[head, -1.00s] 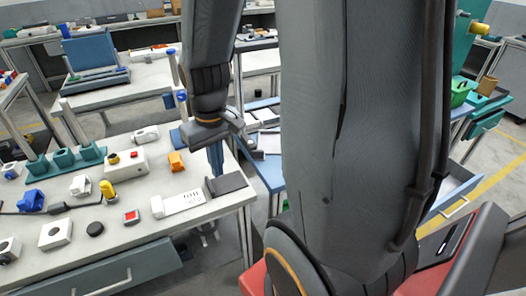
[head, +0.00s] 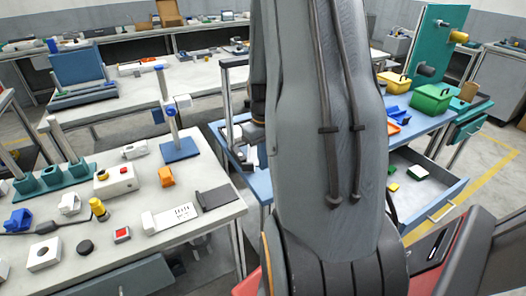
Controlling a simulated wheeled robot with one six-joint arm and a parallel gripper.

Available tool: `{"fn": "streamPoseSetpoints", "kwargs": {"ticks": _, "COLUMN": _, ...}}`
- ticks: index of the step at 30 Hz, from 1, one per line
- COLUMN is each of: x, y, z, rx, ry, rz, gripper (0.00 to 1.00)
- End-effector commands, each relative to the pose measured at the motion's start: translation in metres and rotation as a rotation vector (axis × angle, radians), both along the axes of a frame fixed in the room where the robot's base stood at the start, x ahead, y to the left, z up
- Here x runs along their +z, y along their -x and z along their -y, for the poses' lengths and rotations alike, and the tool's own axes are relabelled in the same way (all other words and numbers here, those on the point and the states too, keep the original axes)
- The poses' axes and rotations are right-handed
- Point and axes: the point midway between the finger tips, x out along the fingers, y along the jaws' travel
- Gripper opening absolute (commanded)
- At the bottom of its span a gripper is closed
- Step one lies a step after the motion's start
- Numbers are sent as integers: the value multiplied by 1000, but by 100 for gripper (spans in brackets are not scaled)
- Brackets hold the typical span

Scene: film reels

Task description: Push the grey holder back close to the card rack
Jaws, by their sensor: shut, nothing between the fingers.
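A dark grey flat piece (head: 217,197), probably the grey holder, lies near the right front corner of the pale workbench. A white flat piece with a row of dark marks (head: 170,218) lies at its left, its right end close to the grey piece. I cannot tell for certain which of them is the card rack. My gripper (head: 251,158) shows only in part at the left edge of my arm, in front of the blue table. It is apart from the grey piece, to its upper right. My arm hides most of its fingers.
The blue table (head: 262,186) stands right, across a gap.

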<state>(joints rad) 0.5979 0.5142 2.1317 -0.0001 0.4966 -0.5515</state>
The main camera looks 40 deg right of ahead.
Motion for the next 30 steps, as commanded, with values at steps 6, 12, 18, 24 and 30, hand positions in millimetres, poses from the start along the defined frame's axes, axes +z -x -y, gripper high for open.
{"fn": "streamPoseSetpoints", "kwargs": {"ticks": 6, "x": -36, "y": 1, "z": -1, "rx": 0, "ry": -2, "rz": -4, "gripper": 0}}
{"fn": "streamPoseSetpoints", "kwargs": {"ticks": 12, "x": -44, "y": -20, "z": 1, "rx": 2, "ry": 1, "rz": 2, "gripper": 0}}
{"fn": "streamPoseSetpoints", "kwargs": {"ticks": 18, "x": -45, "y": -37, "z": 1, "rx": 1, "ry": 1, "rz": 1, "gripper": 0}}
{"fn": "streamPoseSetpoints", "kwargs": {"ticks": 24, "x": -46, "y": -40, "z": 1, "rx": -1, "ry": 0, "rz": 1, "gripper": 0}}
{"fn": "streamPoseSetpoints", "kwargs": {"ticks": 30, "x": -46, "y": -40, "z": 1, "rx": 0, "ry": 0, "rz": 1, "gripper": 0}}
